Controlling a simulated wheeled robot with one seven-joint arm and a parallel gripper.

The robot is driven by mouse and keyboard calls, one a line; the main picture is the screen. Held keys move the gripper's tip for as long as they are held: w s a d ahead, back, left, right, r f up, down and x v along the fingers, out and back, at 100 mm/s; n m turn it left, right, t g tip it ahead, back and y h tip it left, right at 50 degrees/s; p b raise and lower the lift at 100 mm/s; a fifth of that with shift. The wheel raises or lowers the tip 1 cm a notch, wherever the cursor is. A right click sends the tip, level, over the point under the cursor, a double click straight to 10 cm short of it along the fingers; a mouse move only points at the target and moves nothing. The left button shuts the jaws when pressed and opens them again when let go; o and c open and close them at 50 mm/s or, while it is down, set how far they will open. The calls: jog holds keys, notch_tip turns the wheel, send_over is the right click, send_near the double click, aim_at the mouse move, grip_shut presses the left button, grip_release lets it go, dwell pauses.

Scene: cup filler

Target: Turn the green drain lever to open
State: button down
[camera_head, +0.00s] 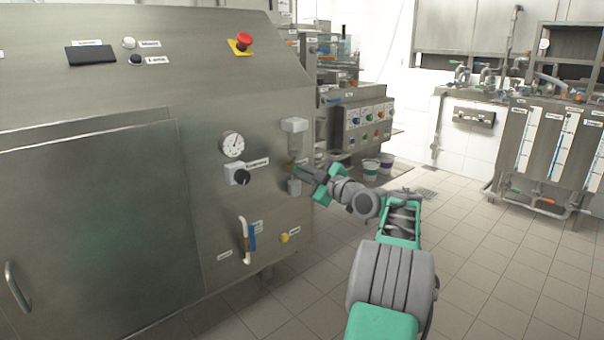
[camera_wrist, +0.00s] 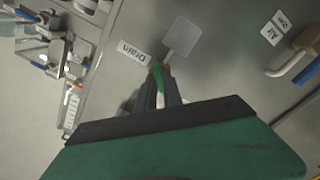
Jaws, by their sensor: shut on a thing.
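The green drain lever (camera_wrist: 157,69) shows as a small green piece at the tips of my gripper in the wrist view, beside the "Drain" label (camera_wrist: 132,52). My gripper (camera_wrist: 160,88) is shut on it, and the fingers hide most of the lever. In the head view my gripper (camera_head: 298,170) reaches the right part of the machine's front panel, between an upper and a lower grey box. The lever is too small and covered there to make out its angle.
A blue-and-white handle (camera_head: 248,240) by the "Air" label (camera_wrist: 273,32), a knob (camera_head: 241,177) and a gauge (camera_head: 232,145) are on the same panel. A red emergency button (camera_head: 243,41) is above.

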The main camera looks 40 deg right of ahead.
dwell(0.6)
jog(key=m+p, duration=0.6)
jog(key=m, duration=0.2)
jog(key=shift+d+r+m+p, duration=0.1)
jog(key=shift+d+m+p, duration=0.05)
jog(key=shift+m+p, duration=0.2)
dwell(0.4)
jog(key=c, duration=1.5)
grip_release()
jog(key=s+p, duration=0.1)
jog(key=s, duration=0.6)
jog(key=shift+s+d, duration=0.1)
jog(key=shift+s, duration=0.3)
